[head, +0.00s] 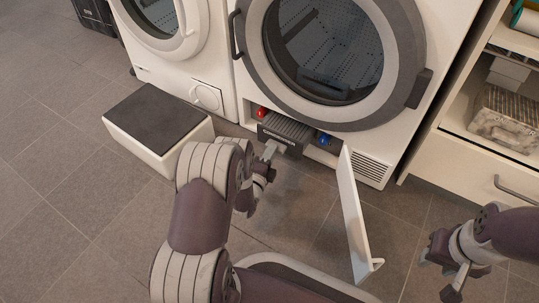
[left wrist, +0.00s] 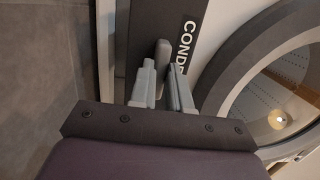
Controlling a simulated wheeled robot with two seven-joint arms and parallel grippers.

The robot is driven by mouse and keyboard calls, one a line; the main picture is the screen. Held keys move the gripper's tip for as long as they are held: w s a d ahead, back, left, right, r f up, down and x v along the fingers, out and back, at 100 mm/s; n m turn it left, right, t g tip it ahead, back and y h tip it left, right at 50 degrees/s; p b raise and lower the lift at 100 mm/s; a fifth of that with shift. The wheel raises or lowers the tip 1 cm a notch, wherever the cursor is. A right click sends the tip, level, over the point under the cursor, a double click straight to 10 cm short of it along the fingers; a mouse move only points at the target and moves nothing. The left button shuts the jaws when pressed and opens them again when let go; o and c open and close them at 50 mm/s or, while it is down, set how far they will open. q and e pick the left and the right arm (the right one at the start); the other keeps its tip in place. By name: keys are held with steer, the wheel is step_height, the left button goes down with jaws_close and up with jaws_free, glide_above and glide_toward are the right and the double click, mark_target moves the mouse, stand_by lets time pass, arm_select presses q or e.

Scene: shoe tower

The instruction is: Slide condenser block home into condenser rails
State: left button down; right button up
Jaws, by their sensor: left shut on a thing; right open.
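The condenser block (head: 287,128) is a dark grey ribbed block with a lettered front face. It sits partly inside the low opening (head: 325,155) of the dryer, with its front sticking out. My left gripper (head: 268,152) is shut on the grey handle at the block's front. The left wrist view shows the fingers (left wrist: 166,82) around the handle, close to the block's face (left wrist: 178,28) with part of its lettering. The rails inside are hidden behind the block. My right gripper (head: 456,268) is open and empty at the lower right, above the floor.
A red knob (head: 261,112) and a blue knob (head: 324,139) flank the block. The white flap door (head: 353,215) stands open to the right. A white step stool with dark top (head: 157,118) is at left. Shelves stand at right.

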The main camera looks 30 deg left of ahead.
mark_target(280, 143)
arm_select(q)
steer(key=shift+w+d+r+b, duration=0.1)
steer(key=shift+w+b, duration=0.55)
steer(key=shift+w, duration=0.9)
steer(key=shift+w+d+b, duration=0.1)
steer(key=shift+w+b, duration=0.25)
steer(key=shift+w, duration=0.95)
steer(key=shift+w+d, duration=0.2)
steer(key=shift+w, duration=2.45)
steer(key=c, duration=1)
jaws_free()
steer(key=shift+s, duration=0.25)
steer(key=s+p, duration=0.1)
steer(key=s, duration=0.1)
steer(key=s+p, duration=0.3)
steer(key=p, duration=0.1)
steer(key=shift+s+d+r, duration=0.2)
steer(key=shift+s+r, duration=0.15)
steer(key=shift+s, duration=0.05)
steer(key=s+p, duration=0.1)
steer(key=s, duration=0.1)
steer(key=s+p, duration=0.1)
steer(key=s, duration=0.1)
steer(key=s+f+p, duration=0.1)
steer(key=s, duration=0.1)
steer(key=shift+d, duration=0.2)
steer(key=shift+s, duration=0.2)
